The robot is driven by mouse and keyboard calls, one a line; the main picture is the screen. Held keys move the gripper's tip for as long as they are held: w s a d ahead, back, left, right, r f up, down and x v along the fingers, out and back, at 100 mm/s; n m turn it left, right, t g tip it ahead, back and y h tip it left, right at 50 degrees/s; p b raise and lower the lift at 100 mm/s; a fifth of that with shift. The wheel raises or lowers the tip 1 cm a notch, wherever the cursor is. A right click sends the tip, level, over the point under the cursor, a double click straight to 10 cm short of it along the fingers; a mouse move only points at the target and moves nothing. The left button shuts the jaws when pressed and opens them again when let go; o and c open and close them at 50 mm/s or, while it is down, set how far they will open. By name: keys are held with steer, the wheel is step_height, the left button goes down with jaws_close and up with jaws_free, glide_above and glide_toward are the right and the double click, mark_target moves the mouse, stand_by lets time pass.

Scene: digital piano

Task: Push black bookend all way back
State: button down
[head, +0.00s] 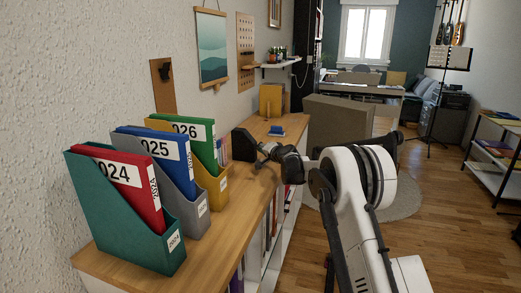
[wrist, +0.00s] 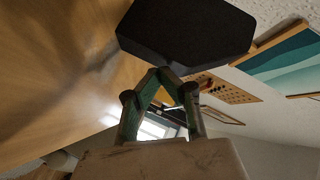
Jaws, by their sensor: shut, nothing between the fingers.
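The black bookend (head: 241,144) stands upright on the wooden shelf top, just beyond the yellow magazine file. In the wrist view the black bookend (wrist: 185,30) is a dark block at the top, with the wood on its left. My gripper (head: 260,149) is at the right of the bookend, low over the shelf top. In the wrist view my gripper (wrist: 160,72) has its fingertips together, close to the bookend's edge. I cannot tell whether they touch it. Nothing shows between the fingers.
Green (head: 120,215), grey (head: 180,200) and yellow (head: 214,191) magazine files holding binders stand on the near shelf top (head: 225,215). A small blue object (head: 277,130) and a yellow bookend-like object (head: 271,100) stand farther back. A picture (head: 213,50) hangs on the wall.

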steer(key=shift+s+d+b, duration=0.1)
steer(key=shift+s+d, duration=0.2)
steer(key=shift+d, duration=0.45)
steer(key=shift+s+d+b, duration=0.1)
steer(key=shift+s+d, duration=0.2)
steer(key=shift+d, duration=0.5)
steer(key=shift+s+d+b, duration=0.1)
steer(key=shift+s+d, duration=0.2)
steer(key=shift+d, duration=0.45)
steer(key=s+r+n+g, duration=0.2)
steer(key=s+r, duration=0.9)
steer(key=s, duration=0.2)
steer(key=s+r+n+g+h+p, duration=0.1)
steer(key=s+r, duration=0.2)
steer(key=s, duration=0.6)
steer(key=s+r+n+g+h, duration=0.1)
steer(key=s+r+n, duration=0.15)
steer(key=s, duration=0.75)
steer(key=s+d+f+g+h, duration=0.1)
steer(key=s+d+f, duration=0.1)
steer(key=s, duration=1.1)
steer(key=s+d+f+n+g+h+p, duration=0.1)
steer(key=s+f, duration=0.4)
steer(key=s, duration=0.8)
steer(key=s+d+f+g+h, duration=0.1)
steer(key=s+d+f+h, duration=0.1)
steer(key=s, duration=1)
steer(key=shift+s+d+f+p, duration=0.4)
steer(key=shift+d+f, duration=0.25)
steer(key=shift+d, duration=0.3)
